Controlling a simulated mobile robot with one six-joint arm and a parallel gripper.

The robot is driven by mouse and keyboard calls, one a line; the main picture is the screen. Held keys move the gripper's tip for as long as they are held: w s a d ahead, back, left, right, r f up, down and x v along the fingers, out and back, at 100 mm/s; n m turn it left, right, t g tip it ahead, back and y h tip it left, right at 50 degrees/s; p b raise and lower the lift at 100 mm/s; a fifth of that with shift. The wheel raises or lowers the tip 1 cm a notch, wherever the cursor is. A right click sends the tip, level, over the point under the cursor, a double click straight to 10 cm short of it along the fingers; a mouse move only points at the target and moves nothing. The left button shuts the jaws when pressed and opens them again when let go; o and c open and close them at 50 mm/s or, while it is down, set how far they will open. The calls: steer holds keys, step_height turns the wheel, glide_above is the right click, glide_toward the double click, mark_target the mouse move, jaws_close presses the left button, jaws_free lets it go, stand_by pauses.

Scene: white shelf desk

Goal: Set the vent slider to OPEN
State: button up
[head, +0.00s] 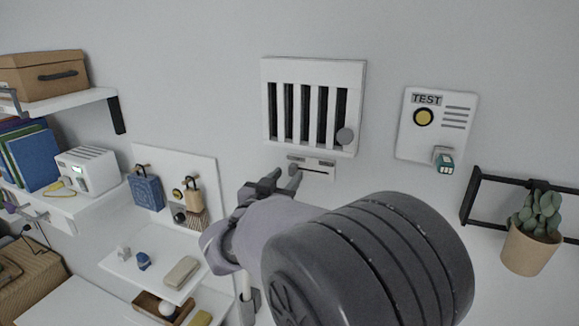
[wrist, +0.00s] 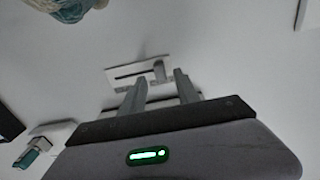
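The vent (head: 315,62) is a white wall panel with dark vertical gaps and a round grey knob at its lower right. Below it is the slider plate (head: 322,174), with a dark slot running to the right; its labels are too small to read. In the wrist view the slider plate (wrist: 115,72) shows the slider handle (wrist: 158,70) at the right end of its slot. My gripper (wrist: 160,90) is open and empty, its fingers spread to either side of the handle; contact cannot be told. In the head view my gripper (head: 282,178) partly hides the plate's left end.
A TEST panel (head: 408,140) with a yellow button and teal-ended part is on the wall at right. A potted plant (head: 530,250) stands on a black-framed shelf further right. Shelves with a box (head: 40,88) and a toaster-like device (head: 95,172) are at left.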

mark_target(291, 171)
steer(key=shift+x, duration=1.6)
steer(key=shift+s, duration=0.1)
jaws_close()
